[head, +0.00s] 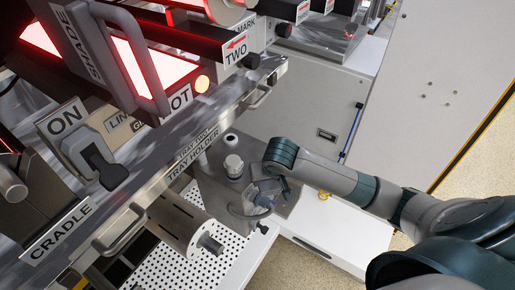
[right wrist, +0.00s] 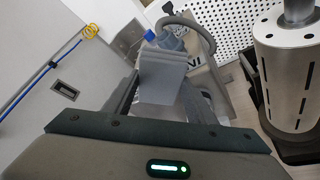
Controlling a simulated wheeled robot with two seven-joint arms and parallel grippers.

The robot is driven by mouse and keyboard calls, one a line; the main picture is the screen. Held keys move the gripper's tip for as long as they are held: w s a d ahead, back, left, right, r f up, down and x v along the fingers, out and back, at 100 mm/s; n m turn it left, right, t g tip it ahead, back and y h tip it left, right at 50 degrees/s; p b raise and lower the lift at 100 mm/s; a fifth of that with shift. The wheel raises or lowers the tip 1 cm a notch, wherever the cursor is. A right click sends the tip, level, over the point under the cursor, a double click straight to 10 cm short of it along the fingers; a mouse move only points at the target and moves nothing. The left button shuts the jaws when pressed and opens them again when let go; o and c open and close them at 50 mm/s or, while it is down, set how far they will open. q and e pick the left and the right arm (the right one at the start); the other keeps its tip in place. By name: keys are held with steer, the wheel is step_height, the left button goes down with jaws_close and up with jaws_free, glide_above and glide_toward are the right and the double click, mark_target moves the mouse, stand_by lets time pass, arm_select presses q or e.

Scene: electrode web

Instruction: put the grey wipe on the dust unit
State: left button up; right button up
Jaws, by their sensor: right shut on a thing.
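My right gripper (head: 264,190) reaches in from the right, over a grey metal unit (head: 225,200) with a round cap on top. In the right wrist view, a flat grey piece (right wrist: 162,78), which looks like the grey wipe, stands between the fingers, and the gripper is shut on it. Behind it are a blue item (right wrist: 167,40) and a curved grey handle or hose. A partly hidden label on the unit (right wrist: 214,88), with letters like "NI", suggests the dust unit. I cannot tell whether the wipe touches the unit. My left gripper is not in view.
A metal rail labelled TRAY HOLDER (head: 195,146) runs diagonally left of the unit. A slotted steel cylinder (right wrist: 292,75) stands close on the right in the wrist view. A white perforated panel (head: 165,255) lies below. A white cabinet (head: 318,115) stands behind.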

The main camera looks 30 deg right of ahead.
steer(key=w+d, duration=0.1)
steer(key=w, duration=0.2)
steer(key=w+p, duration=0.1)
steer(key=w, duration=0.2)
steer(key=w+d, duration=0.1)
steer(key=w, duration=0.3)
steer(key=shift+d+r+p, duration=0.1)
steer(key=shift+d+p, duration=0.2)
steer(key=shift+p, duration=0.05)
steer(key=shift+w+d, duration=0.1)
steer(key=shift+w, duration=0.4)
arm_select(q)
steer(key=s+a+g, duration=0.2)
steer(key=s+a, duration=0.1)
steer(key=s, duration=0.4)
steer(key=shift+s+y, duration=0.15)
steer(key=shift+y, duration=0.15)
